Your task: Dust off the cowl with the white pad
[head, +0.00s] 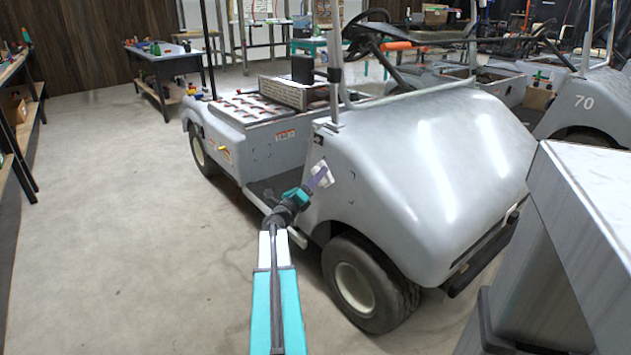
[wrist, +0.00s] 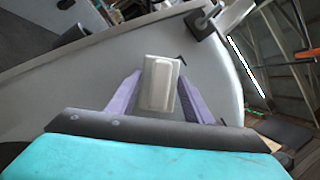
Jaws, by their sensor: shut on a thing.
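The cowl (head: 430,165) is the smooth, light grey front body of the cart. It also fills much of the wrist view as a grey surface (wrist: 215,85). My gripper (head: 318,178) has purple fingers and is shut on the white pad (head: 321,172). In the wrist view the white pad (wrist: 159,84) is a rounded block between the fingertips of my gripper (wrist: 152,92). The pad is beside the cowl's left side edge, near the cart's floor opening. I cannot tell whether it touches the cowl.
A front wheel (head: 355,285) stands below the cowl. The steering wheel (head: 366,32) and a roof post (head: 335,80) rise behind it. A grey box-like body (head: 590,230) stands close at right. A second cart (head: 590,100) is behind. The floor at left is clear.

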